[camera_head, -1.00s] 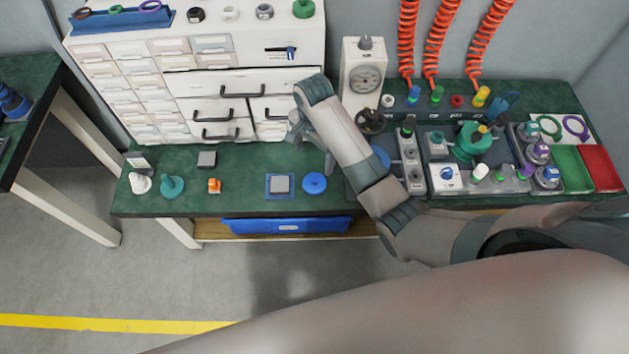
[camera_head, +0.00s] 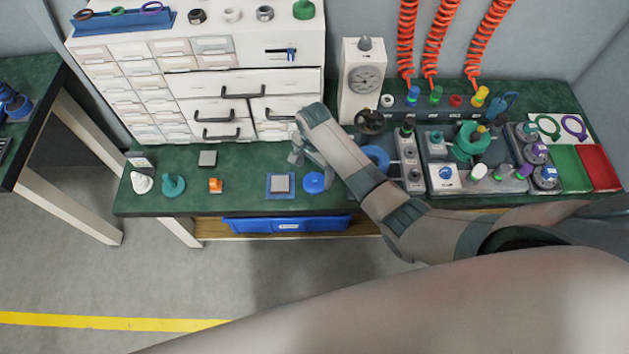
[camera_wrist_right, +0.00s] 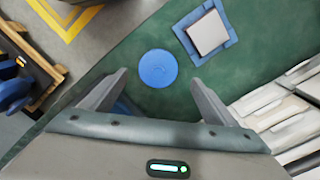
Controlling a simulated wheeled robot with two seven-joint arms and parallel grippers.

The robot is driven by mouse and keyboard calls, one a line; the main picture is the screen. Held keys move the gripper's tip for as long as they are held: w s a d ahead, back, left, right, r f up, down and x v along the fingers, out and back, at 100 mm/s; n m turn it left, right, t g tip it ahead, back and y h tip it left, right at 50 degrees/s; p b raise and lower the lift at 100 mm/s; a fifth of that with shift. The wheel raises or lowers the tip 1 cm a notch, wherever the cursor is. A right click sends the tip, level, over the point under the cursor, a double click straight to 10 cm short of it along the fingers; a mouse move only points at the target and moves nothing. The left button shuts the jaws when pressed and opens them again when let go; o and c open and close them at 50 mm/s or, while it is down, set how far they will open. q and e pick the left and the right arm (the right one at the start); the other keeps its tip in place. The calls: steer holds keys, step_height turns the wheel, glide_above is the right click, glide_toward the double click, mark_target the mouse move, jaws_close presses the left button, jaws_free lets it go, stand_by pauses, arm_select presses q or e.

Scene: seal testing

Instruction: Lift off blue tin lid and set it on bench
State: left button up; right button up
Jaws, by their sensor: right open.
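The blue tin lid (camera_head: 314,182) is a round blue disc near the bench's front edge, right of a grey block on a blue mat. In the right wrist view the lid (camera_wrist_right: 157,66) shows from above with a small raised mark at its centre. I cannot tell how much tin is under it. My right gripper (camera_head: 308,160) is open and empty, just behind the lid in the head view. In the right wrist view the lid appears between and beyond its fingertips, apart from them. My left gripper is not in view. The green bench (camera_head: 240,180) has free surface around the lid.
The grey block (camera_head: 281,184) sits left of the lid. An orange piece (camera_head: 215,186) and a teal piece (camera_head: 173,185) stand farther left. A white drawer cabinet (camera_head: 200,80) rises behind. A blue ring-shaped item (camera_head: 374,155) is partly behind my right arm.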

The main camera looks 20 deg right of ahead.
mark_target(315, 179)
steer(key=shift+s+f+p, duration=0.15)
steer(key=shift+f+p, duration=0.25)
steer(key=shift+f, duration=2.1)
steer(key=c, duration=1.1)
